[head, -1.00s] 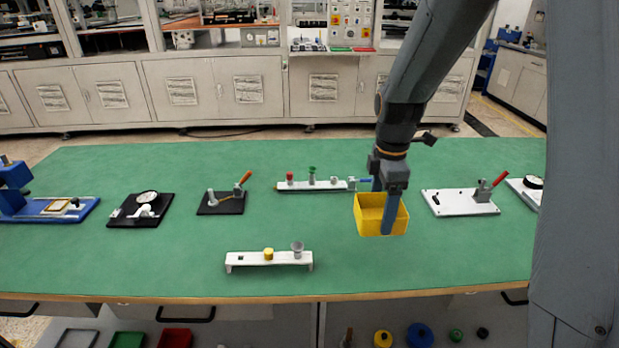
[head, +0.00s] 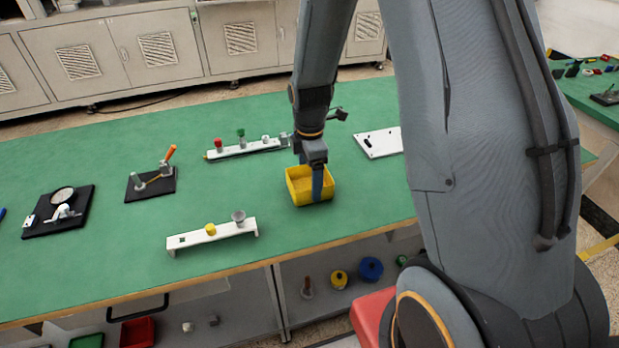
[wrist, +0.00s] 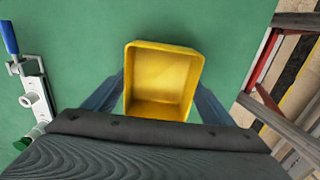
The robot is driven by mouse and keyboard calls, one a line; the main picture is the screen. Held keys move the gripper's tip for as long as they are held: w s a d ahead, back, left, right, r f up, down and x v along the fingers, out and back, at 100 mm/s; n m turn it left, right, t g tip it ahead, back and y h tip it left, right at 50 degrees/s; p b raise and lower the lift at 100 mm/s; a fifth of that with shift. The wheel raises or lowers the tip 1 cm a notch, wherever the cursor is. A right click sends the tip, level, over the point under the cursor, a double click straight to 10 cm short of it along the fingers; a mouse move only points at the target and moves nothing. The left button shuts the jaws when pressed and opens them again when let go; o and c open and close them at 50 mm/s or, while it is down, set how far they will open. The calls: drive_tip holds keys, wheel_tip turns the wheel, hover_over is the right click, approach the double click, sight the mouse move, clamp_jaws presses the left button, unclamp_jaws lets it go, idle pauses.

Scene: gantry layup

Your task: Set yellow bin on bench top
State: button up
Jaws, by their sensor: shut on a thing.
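The yellow bin (head: 296,194) is an open, empty-looking box. It is at the green bench top (head: 130,240), right of the white stands. I cannot tell whether its base touches the green surface. My gripper (head: 316,180) comes down on it from above and is shut on it, with one finger in front of its near side. In the wrist view the yellow bin (wrist: 163,75) sits upright between the two dark fingers, its inside facing the camera. The fingers show only partly at its left and right sides.
A white stand with a yellow knob (head: 195,240) is front left of the bin. Another white stand (head: 245,149) is behind it, and a white plate (head: 378,144) is at right. Black fixtures (head: 58,212) lie farther left. Green surface around the bin is clear.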

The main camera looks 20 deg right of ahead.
drive_tip(key=shift+f, duration=0.45)
drive_tip(key=o, duration=1.1)
drive_tip(key=shift+f, duration=0.1)
wheel_tip(320, 180, up, 11)
drive_tip(key=b, duration=0.2)
drive_tip(key=s+m, duration=0.5)
drive_tip(key=m, duration=0.1)
drive_tip(key=s+m, duration=0.5)
drive_tip(key=m, duration=0.1)
drive_tip(key=s+m+t, duration=0.1)
drive_tip(key=s+m, duration=0.4)
drive_tip(key=m, duration=0.1)
drive_tip(key=shift+s+f, duration=0.1)
